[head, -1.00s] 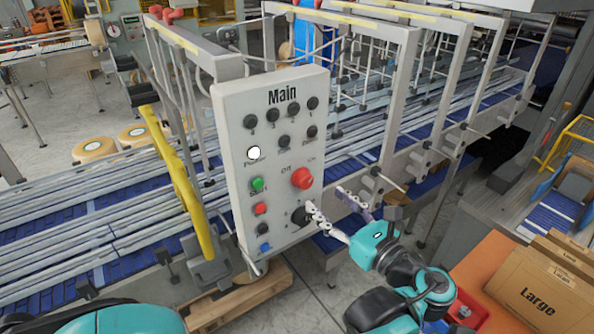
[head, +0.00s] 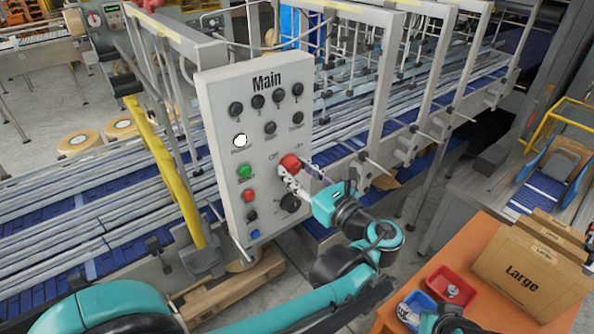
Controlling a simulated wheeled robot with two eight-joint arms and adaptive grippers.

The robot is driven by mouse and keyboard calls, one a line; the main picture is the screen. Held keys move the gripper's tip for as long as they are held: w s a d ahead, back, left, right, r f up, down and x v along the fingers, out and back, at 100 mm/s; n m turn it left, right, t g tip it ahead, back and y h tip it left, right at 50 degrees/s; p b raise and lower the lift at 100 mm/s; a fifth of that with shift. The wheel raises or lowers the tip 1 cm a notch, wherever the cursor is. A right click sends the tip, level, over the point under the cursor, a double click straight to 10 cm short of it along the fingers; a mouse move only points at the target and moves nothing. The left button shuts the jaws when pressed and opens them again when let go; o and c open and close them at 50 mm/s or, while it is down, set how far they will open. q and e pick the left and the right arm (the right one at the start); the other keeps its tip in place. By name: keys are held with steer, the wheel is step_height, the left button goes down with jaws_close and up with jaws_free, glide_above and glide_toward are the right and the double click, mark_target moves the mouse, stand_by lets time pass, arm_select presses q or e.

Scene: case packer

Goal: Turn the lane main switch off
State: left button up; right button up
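The lane main switch is a red rotary knob (head: 289,162) on the grey panel (head: 222,100) headed "Main". Small "Off" and "On" labels sit above it, Off to the left and On to the right. My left gripper (head: 297,174) is at the knob from the lower right, fingers apart. One pale finger is at the knob's lower left, the other at its right. The fingers partly cover the knob's lower edge. I cannot tell whether they touch it, and its pointing direction does not show clearly. My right gripper is not clearly in view.
A black knob (head: 290,203) sits just below the gripper. Green (head: 245,171) and red (head: 249,195) buttons and a lit white lamp (head: 240,140) are to the left. A yellow rail (head: 165,170) stands left of the panel. An orange table (head: 462,245) with boxes and bins is at right.

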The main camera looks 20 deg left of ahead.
arm_select(q)
steer(key=c, duration=0.4)
steer(key=shift+o, duration=0.2)
steer(key=shift+n, duration=0.4)
steer(key=n, duration=0.3)
steer(key=shift+n+b, duration=0.3)
steer(key=n, duration=0.4)
steer(key=shift+n, duration=0.3)
steer(key=n, duration=0.4)
steer(key=shift+n+b, duration=0.3)
steer(key=shift+b, duration=0.1)
steer(key=shift+n, duration=2.2)
steer(key=shift+f, duration=0.1)
